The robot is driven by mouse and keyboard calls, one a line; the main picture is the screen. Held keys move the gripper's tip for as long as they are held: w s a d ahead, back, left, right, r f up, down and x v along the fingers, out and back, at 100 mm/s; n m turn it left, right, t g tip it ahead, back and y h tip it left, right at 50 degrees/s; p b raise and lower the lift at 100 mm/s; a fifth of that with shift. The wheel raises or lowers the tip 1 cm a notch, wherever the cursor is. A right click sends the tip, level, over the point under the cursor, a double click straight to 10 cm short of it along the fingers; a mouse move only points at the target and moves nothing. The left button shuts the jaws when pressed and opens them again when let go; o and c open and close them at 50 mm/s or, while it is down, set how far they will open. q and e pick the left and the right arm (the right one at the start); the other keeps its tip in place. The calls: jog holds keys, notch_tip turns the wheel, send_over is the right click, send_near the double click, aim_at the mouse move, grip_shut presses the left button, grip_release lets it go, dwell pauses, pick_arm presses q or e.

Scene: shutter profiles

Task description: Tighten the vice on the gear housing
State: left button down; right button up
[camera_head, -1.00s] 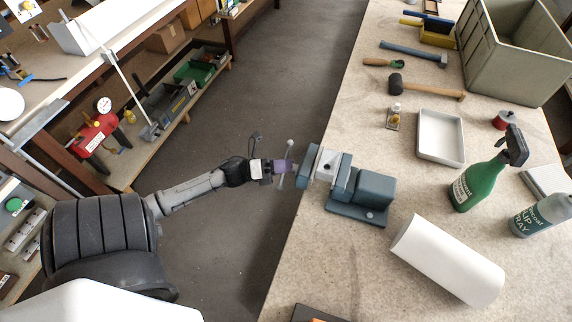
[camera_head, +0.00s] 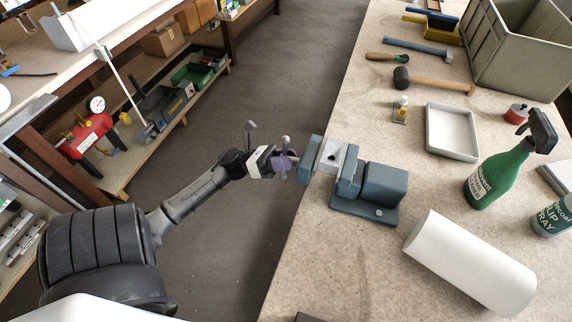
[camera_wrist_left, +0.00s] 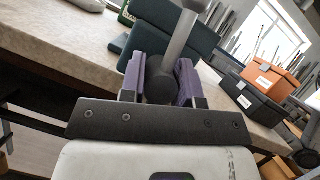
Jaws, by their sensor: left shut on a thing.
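The blue-grey vice (camera_head: 383,186) stands at the bench's left edge. The gear housing, a light grey block with a dark hole (camera_head: 331,154), sits between its jaws; gaps there are too small to judge. The vice handle (camera_head: 286,140), a grey bar with ball ends, sticks out over the aisle. My left gripper (camera_head: 283,163) is shut at the middle of the handle. In the left wrist view its purple fingers (camera_wrist_left: 160,82) stand either side of the round hub, and the handle bar (camera_wrist_left: 183,38) rises up and right. My right gripper is not in view.
On the bench, a white roll (camera_head: 470,262), a green spray bottle (camera_head: 497,176) and a white tray (camera_head: 430,141) lie right of the vice. A mallet (camera_head: 432,82) and grey crate (camera_head: 486,70) are farther back. The floor aisle (camera_head: 255,90) left of the bench is clear.

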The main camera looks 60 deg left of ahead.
pick_arm(q)
jog(key=shift+m+h+b, duration=0.5)
jog(key=shift+m+b, duration=0.05)
jog(key=shift+m, duration=0.25)
jog(key=c, duration=0.8)
grip_release()
jog(key=shift+c, duration=0.2)
jog(key=shift+s+a, duration=0.1)
jog(key=v, duration=1.3)
jog(key=shift+s+a, duration=0.25)
jog(key=shift+a, duration=0.05)
